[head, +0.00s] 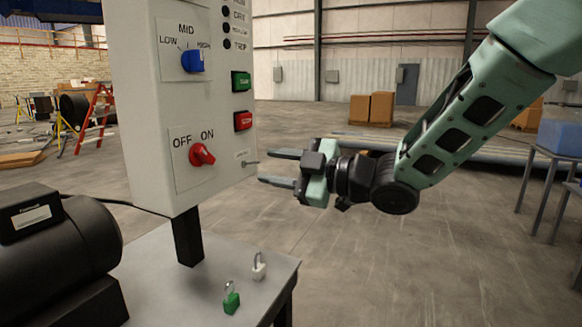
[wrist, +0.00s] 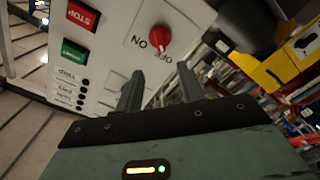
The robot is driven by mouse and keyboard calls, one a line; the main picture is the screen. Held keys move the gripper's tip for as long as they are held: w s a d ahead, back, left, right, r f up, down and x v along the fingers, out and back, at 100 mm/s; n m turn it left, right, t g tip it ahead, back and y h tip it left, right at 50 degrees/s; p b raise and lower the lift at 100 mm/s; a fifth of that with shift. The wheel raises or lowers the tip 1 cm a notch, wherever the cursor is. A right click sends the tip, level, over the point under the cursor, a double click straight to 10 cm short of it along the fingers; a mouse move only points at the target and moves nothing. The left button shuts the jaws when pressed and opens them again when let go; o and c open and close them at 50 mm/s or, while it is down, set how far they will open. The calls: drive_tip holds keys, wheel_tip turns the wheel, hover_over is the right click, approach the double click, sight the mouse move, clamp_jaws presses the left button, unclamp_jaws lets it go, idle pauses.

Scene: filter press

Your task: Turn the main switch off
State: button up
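The main switch is a red rotary knob (head: 202,154) on a pale plate low on the grey control box (head: 150,110), marked OFF on its left and ON on its right. I cannot tell surely which mark it points to. In the wrist view, the red knob (wrist: 159,38) shows beyond my fingers, with the lettering turned round. My gripper (head: 268,167) is open and empty, just right of the box in the head view, its fingers pointing left. Its two fingers also show apart in the wrist view (wrist: 161,76). Nothing touches the knob.
A blue selector (head: 193,61) sits above the switch, with green (head: 241,82) and red (head: 243,121) buttons beside it. A small metal pin (head: 250,163) sticks out at the box's right edge. Green (head: 231,300) and white (head: 259,267) padlocks are on the table (head: 180,290).

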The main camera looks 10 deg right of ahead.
drive_tip(key=shift+v, duration=1.45)
drive_tip(key=s+a+f+m+g+h, duration=0.1)
drive_tip(key=s+f+m+g+h, duration=0.1)
drive_tip(key=s+f+m+h, duration=0.3)
drive_tip(key=s+f+m+g+h, duration=0.1)
drive_tip(key=s+f+m+h, duration=0.25)
drive_tip(key=f, duration=0.35)
drive_tip(key=s+d+f+m+g+h, duration=0.1)
drive_tip(key=s+f+m+g+h, duration=0.2)
drive_tip(key=s, duration=0.7)
drive_tip(key=s+d+f+g+h, duration=0.25)
drive_tip(key=s+g, duration=0.25)
drive_tip(key=s, duration=0.5)
wheel_tip(320, 180, up, 21)
drive_tip(key=p, duration=2.1)
drive_tip(key=shift+w+a, duration=0.2)
drive_tip(key=shift+a, duration=0.2)
drive_tip(key=shift+r+m, duration=0.1)
drive_tip(key=shift+m, duration=0.15)
